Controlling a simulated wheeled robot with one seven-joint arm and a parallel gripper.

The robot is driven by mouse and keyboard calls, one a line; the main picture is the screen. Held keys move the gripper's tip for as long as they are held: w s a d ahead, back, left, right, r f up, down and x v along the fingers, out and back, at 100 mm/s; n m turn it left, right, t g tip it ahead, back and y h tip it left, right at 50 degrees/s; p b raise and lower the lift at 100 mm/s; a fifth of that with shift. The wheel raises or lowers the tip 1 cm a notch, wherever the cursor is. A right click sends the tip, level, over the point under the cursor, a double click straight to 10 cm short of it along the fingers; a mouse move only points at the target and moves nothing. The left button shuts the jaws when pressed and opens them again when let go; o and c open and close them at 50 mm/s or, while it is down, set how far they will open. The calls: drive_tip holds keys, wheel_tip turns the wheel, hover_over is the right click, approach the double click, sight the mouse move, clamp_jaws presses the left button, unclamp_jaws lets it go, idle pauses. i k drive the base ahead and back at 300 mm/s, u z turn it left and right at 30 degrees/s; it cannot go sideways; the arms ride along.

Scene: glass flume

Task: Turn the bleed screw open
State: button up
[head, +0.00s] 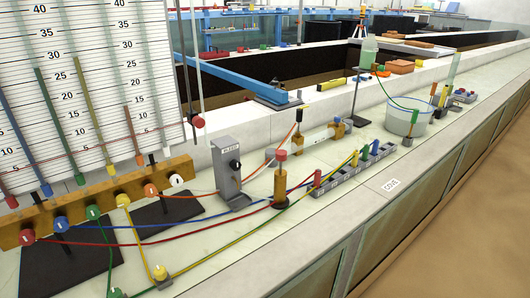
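A grey upright bracket (226,175) stands on the pale bench top, left of the middle in the head view. A small label at its top seems to read "BLEED". A black knob (235,165) sits on its face, and I take this to be the bleed screw. Its turned position is too small to tell. My gripper is not in view, and nothing touches the knob.
A brass manifold (95,205) with coloured knobs stands at left, below a scale board (85,75) with coloured tubes. A brass cylinder with a red cap (281,180) stands right of the bracket. Coloured tubes cross the bench. A bucket (408,120) stands farther right.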

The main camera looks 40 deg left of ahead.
sight(234, 164)
drive_tip(key=u, duration=0.75)
drive_tip(key=i, duration=0.8)
drive_tip(key=u, duration=1.15)
drive_tip(key=i, duration=0.2)
drive_tip(key=u, duration=0.15)
